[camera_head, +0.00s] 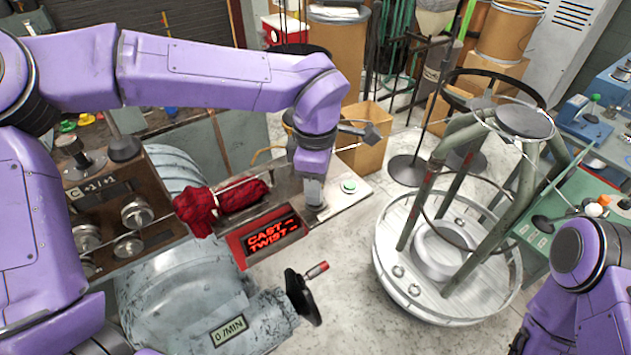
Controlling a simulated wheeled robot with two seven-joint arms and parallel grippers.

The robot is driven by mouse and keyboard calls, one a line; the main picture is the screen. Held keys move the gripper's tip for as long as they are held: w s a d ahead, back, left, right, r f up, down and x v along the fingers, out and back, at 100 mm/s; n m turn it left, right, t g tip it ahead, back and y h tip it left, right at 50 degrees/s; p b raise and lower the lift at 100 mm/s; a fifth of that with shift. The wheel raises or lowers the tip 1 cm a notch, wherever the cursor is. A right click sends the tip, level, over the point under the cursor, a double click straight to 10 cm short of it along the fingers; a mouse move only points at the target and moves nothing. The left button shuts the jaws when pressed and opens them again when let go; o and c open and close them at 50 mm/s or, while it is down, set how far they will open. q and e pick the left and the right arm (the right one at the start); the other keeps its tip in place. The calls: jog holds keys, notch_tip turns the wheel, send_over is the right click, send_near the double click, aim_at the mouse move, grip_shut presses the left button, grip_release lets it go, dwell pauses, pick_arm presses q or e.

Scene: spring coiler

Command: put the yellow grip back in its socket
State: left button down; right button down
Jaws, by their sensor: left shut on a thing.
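My left gripper (315,196) points down over the right part of the spring coiler's bench, just right of the red display (270,236) reading CAST and TWIST. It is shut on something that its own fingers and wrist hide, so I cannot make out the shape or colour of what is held. I cannot pick out the yellow grip or its socket with certainty. My right arm shows only in part at the lower right, and its gripper is out of view.
A red cloth (220,203) lies left of the display. A green button (348,186) sits just right of the gripper. A round metal stand (447,290) with slanted legs stands on the floor to the right.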

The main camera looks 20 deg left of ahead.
pick_arm(q)
jog(key=shift+f, duration=0.1)
jog(key=c, duration=0.8)
grip_release()
notch_tip(320, 180, up, 12)
jog(key=shift+r, duration=0.2)
